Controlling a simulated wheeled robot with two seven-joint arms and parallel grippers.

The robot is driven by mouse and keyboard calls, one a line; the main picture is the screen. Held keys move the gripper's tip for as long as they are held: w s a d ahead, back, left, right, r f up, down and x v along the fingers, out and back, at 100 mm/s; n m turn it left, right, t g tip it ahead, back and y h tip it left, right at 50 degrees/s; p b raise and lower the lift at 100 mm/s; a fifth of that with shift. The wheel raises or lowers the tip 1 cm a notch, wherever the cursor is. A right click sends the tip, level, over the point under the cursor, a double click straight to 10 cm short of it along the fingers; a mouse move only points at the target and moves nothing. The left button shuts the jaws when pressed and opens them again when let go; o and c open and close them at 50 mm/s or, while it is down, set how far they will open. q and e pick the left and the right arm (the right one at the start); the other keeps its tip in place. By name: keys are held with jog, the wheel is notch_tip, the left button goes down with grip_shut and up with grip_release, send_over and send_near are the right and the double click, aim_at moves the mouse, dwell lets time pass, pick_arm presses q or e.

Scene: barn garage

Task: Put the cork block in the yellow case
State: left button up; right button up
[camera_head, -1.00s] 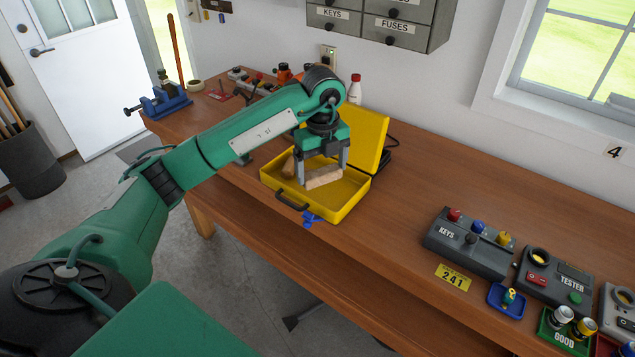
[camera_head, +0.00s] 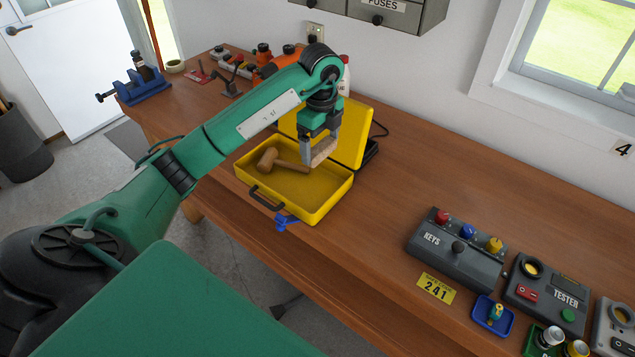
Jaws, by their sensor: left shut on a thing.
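The yellow case (camera_head: 315,206) lies open on the wooden workbench, its lid raised at the back. A wooden mallet (camera_head: 268,159) lies inside it, toward the left. My left gripper (camera_head: 320,157) points down over the back right of the case and is shut on the cork block (camera_head: 324,150). The block is light brown and tilted between the fingers. It appears held above the case floor, near the lid; the exact gap cannot be told. My right gripper is not in view.
A blue clamp (camera_head: 286,222) sits at the bench's front edge by the case. The KEYS box (camera_head: 455,250), TESTER box (camera_head: 548,288) and blue tray (camera_head: 492,316) stand to the right. A blue vise (camera_head: 141,86) is at the far left. Bare bench lies right of the case.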

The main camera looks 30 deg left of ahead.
aim_at(321, 146)
pick_arm(q)
notch_tip(321, 146, down, 4)
jog(key=shift+w+r, duration=0.1)
notch_tip(321, 146, down, 6)
jog(key=shift+f+p, duration=0.2)
jog(key=shift+p, duration=0.65)
jog(key=shift+f, duration=0.65)
notch_tip(321, 146, down, 2)
jog(key=shift+f+p, duration=0.25)
jog(key=shift+p, duration=0.35)
jog(key=shift+f, duration=0.55)
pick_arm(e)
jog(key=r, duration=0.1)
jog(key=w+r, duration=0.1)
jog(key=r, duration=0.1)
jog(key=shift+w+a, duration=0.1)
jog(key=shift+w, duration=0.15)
pick_arm(q)
jog(key=shift+f, duration=0.1)
